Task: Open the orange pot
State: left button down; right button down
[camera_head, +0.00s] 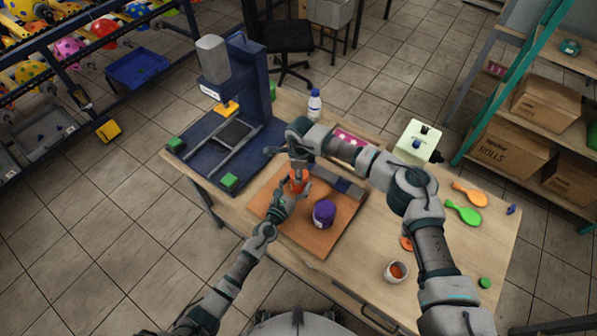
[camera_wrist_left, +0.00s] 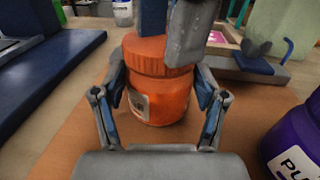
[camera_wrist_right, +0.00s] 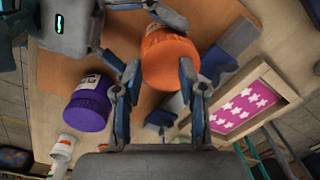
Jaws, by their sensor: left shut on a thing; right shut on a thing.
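The orange pot (camera_head: 297,183) stands upright on the brown board (camera_head: 316,246), partly hidden by my grippers. In the left wrist view the pot (camera_wrist_left: 158,100) has its ribbed orange lid on. My left gripper (camera_head: 284,200) is shut on the pot's body, with a finger on each side; its fingers also show in the left wrist view (camera_wrist_left: 165,103). My right gripper (camera_head: 299,176) comes from above and is shut on the lid. In the right wrist view the orange lid (camera_wrist_right: 170,60) sits between its fingers.
A purple pot (camera_head: 323,213) stands just right of the orange one on the board. A blue press (camera_head: 232,125) stands at the left of the table.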

pick_arm(q)
jog(key=shift+d+r, duration=0.25)
jog(key=shift+r, duration=0.15)
pick_arm(e)
jog(key=shift+d+f, duration=0.15)
jog(key=shift+f, duration=0.05)
pick_arm(q)
jog(key=shift+w+f, duration=0.1)
jog(key=shift+f, duration=0.1)
pick_arm(e)
jog(key=shift+w+r, duration=0.3)
jog(key=shift+r, duration=0.8)
pick_arm(q)
jog(key=shift+a+f, duration=0.15)
pick_arm(e)
jog(key=shift+s+r, duration=0.1)
jog(key=shift+r, duration=0.05)
pick_arm(q)
jog(key=shift+f, duration=0.1)
